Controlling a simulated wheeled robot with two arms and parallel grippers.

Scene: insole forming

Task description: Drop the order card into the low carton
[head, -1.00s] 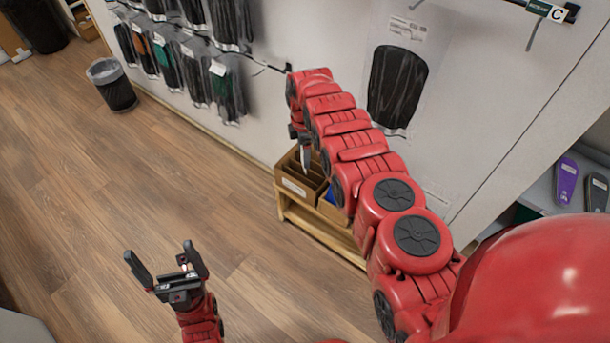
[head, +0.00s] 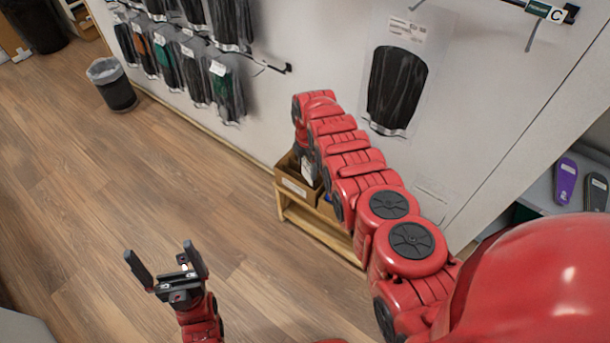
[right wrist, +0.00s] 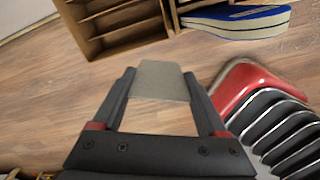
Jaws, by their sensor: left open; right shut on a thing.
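The order card is a small pale card (right wrist: 160,82) held between the fingers of my right gripper (right wrist: 160,73) in the right wrist view. In the head view the card (head: 308,170) shows as a light patch below the end of my right arm, in front of a brown carton (head: 291,188) on a low wooden stand. The right gripper itself is mostly hidden there by its arm. My left gripper (head: 160,251) is open and empty above the floor.
The low wooden stand (head: 320,232) is against the wall. Packaged insoles hang on wall hooks (head: 288,68). A waste bin (head: 113,88) stands far left. The floor between is clear.

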